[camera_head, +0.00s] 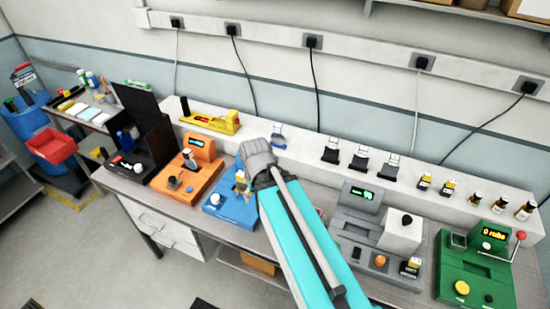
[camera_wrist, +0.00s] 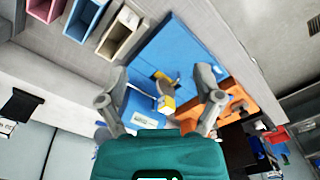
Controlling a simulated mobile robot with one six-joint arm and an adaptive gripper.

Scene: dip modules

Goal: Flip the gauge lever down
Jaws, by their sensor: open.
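The blue module (camera_head: 228,212) stands on the bench near the middle, partly hidden behind my arm. It also fills the middle of the wrist view (camera_wrist: 180,45). A small yellow-and-grey part (camera_wrist: 166,104) on it shows between my fingers, and it shows in the head view (camera_head: 241,183). I cannot tell whether this part is the gauge lever. My gripper (camera_wrist: 162,78) is open over the blue module, with its fingers on either side of that part and no visible grasp. A red-knobbed lever (camera_head: 521,236) stands up at the green module (camera_head: 470,270) on the right.
The orange module (camera_head: 190,177) sits close to the blue one, with a black box (camera_head: 140,130) farther left. A grey module (camera_head: 355,225) with a white block is right of my arm. A white ledge (camera_head: 300,150) behind carries a yellow tool (camera_head: 212,122) and several small parts.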

